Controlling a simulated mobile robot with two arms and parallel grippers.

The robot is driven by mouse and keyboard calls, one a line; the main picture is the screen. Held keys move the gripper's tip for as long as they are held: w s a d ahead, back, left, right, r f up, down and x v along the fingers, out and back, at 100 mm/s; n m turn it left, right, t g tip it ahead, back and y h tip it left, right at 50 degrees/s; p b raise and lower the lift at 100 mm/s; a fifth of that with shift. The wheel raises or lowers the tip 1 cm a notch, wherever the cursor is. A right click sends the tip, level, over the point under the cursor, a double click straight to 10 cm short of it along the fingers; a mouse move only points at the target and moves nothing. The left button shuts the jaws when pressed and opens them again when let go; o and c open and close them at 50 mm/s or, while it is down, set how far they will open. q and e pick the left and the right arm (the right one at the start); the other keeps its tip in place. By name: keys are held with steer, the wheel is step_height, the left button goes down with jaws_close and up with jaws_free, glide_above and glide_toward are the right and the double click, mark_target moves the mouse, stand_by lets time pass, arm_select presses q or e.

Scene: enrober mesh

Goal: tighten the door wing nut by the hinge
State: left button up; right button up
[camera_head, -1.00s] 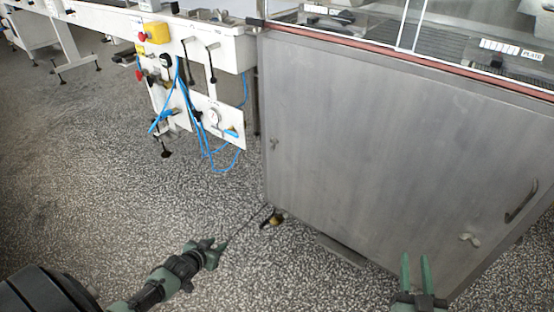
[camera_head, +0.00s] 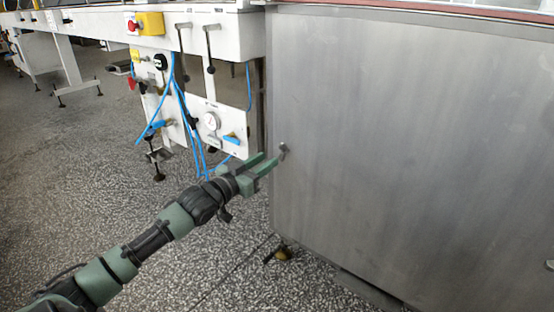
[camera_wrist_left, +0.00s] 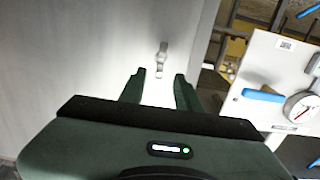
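The grey metal door (camera_head: 400,150) fills the right of the head view. A small metal wing nut (camera_head: 283,151) sits near the door's left edge. My left gripper (camera_head: 268,162) is open, its green fingers just left of and below this wing nut in the head view. In the left wrist view the wing nut (camera_wrist_left: 161,58) stands upright on the door, just beyond the gap between the parted fingertips (camera_wrist_left: 161,74). Nothing is between the fingers. My right gripper is out of view.
A second wing nut (camera_head: 549,265) shows at the head view's right edge. Left of the door, a white machine frame (camera_head: 220,45) carries a gauge (camera_head: 211,121), a blue-handled valve (camera_head: 232,139) and blue hoses (camera_head: 183,112). The speckled floor (camera_head: 90,190) is open.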

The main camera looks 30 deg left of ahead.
mark_target(279, 152)
arm_select(q)
steer(key=shift+w+d+f+b, duration=0.1)
steer(key=shift+w+b, duration=0.45)
steer(key=shift+w, duration=0.85)
steer(key=shift+w+d+b, duration=0.1)
steer(key=shift+w+b, duration=0.45)
steer(key=shift+w, duration=0.8)
jaws_close()
